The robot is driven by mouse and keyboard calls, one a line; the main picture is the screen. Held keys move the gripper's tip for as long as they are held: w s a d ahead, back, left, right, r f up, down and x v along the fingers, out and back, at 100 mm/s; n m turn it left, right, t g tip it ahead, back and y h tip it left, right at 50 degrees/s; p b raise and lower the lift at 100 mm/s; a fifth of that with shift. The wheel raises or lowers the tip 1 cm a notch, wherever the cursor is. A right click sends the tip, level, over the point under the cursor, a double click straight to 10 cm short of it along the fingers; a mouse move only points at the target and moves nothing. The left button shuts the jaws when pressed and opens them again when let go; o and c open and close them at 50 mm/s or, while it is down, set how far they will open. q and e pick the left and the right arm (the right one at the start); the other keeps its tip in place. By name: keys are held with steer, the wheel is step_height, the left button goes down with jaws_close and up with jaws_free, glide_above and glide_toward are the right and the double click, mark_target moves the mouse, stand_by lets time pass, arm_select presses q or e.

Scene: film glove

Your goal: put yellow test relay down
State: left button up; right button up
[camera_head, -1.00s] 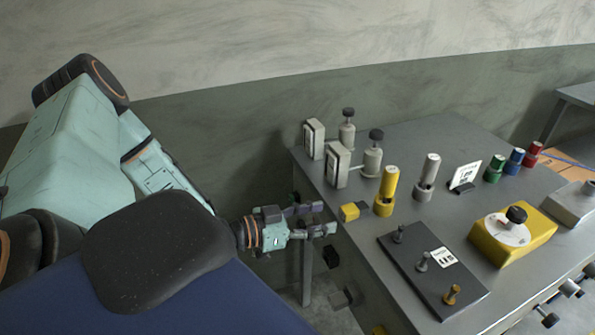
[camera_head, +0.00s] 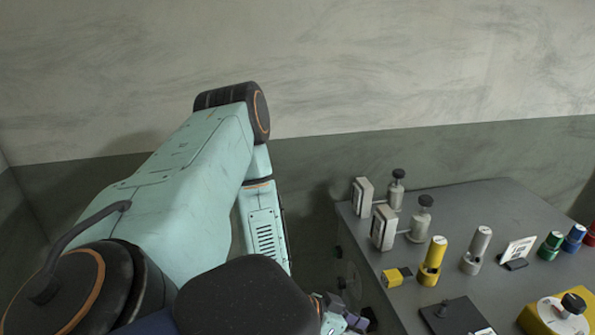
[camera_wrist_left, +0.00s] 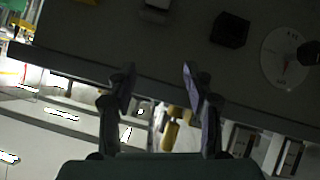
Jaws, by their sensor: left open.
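The yellow test relay, which I take to be the small yellow block with a dark end (camera_head: 397,276), lies on the grey table (camera_head: 470,210) near its left edge, beside an upright yellow cylinder. My left gripper (camera_head: 350,320) is low at the bottom of the head view, left of the table edge and apart from the block, partly hidden by my own arm. In the left wrist view its two fingers (camera_wrist_left: 160,85) are spread with nothing held between them; a dark panel edge and blurred yellow parts show beyond. My right gripper is not in view.
A yellow cylinder (camera_head: 432,262) and a grey one (camera_head: 477,250) stand on the table. Two grey box-shaped fixtures (camera_head: 384,228) with black knobs stand behind. A dark plate (camera_head: 455,318) and a yellow dial box (camera_head: 560,312) are in front. A white label card (camera_head: 518,250) stands at right.

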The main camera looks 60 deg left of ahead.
arm_select(q)
steer(key=s+d+f+n+g+y, duration=0.1)
steer(key=s+d+f+g, duration=0.4)
steer(key=s, duration=0.2)
steer(key=s+a+f+n+g+y, duration=0.1)
steer(key=s+g+y, duration=0.3)
steer(key=s, duration=0.9)
steer(key=shift+g, duration=0.3)
steer(key=shift+a+f, duration=0.1)
step_height(320, 180, down, 12)
steer(key=b, duration=1.2)
